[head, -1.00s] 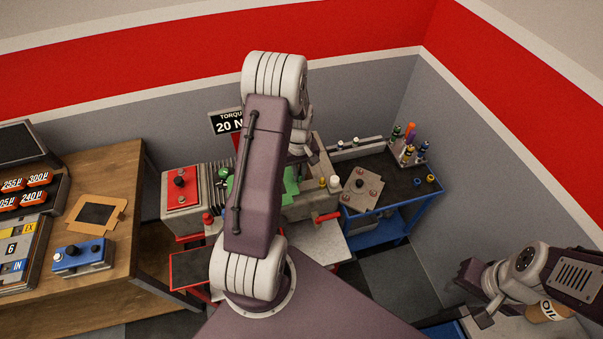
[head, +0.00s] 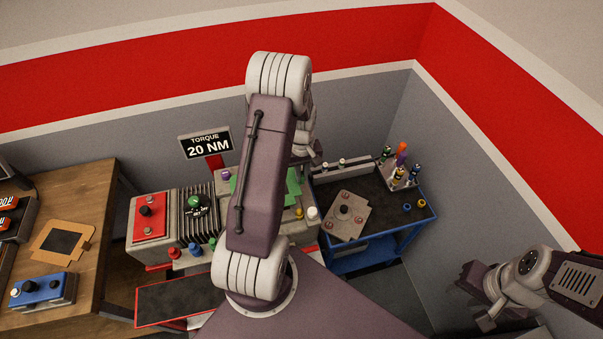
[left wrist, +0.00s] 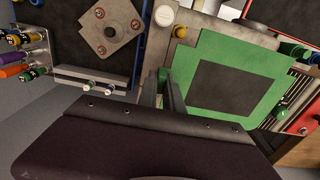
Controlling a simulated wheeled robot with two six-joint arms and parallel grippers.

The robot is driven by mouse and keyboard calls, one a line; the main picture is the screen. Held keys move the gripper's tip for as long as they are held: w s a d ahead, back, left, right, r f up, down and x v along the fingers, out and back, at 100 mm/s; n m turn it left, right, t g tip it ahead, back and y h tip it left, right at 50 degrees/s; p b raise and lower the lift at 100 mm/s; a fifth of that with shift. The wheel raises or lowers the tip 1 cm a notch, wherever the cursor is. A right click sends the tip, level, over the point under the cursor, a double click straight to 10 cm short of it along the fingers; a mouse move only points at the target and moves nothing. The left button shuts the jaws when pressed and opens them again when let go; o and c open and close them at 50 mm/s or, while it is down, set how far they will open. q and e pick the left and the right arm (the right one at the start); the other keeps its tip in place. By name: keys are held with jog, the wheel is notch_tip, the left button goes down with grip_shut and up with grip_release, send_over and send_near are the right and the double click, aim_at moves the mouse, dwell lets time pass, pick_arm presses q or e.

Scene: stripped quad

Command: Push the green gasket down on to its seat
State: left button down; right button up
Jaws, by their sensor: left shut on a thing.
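The green gasket (head: 293,188) is a flat frame with a dark opening, over the grey machine block at the centre of the head view. My own left arm covers its middle there. In the left wrist view the gasket (left wrist: 222,46) shows larger, right of the fingers. My left gripper (left wrist: 170,98) is shut on the gasket's near edge. In the head view its fingers are mostly hidden behind the arm. I cannot tell whether a gap remains under the gasket. My right gripper (head: 480,312) is far off at the lower right, its jaw opening unclear.
A torque sign (head: 207,146) stands behind the machine. Left of the gasket are a green knob (head: 194,202) and a red panel (head: 150,217). A blue cart (head: 385,243) with a bolted plate (head: 346,213) stands right. A wooden bench (head: 85,205) is at left.

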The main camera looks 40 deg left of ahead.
aim_at(302, 183)
pick_arm(q)
jog(key=shift+w+f+b, duration=0.25)
jog(key=shift+f+b, duration=0.45)
jog(key=shift+f, duration=0.45)
jog(key=shift+s+f+b, duration=0.2)
jog(key=shift+f+b, duration=0.2)
jog(key=shift+f, duration=0.05)
jog(key=shift+s+f+b, duration=0.2)
jog(key=shift+f+b, duration=0.15)
jog(key=shift+f, duration=0.1)
jog(key=shift+s+f, duration=0.1)
jog(key=shift+f, duration=0.2)
jog(key=shift+f+b, duration=0.2)
jog(key=shift+b, duration=0.15)
jog(key=shift+w+f, duration=0.1)
jog(key=shift+w, duration=0.25)
jog(key=shift+s, duration=0.2)
jog(key=shift+w, duration=0.15)
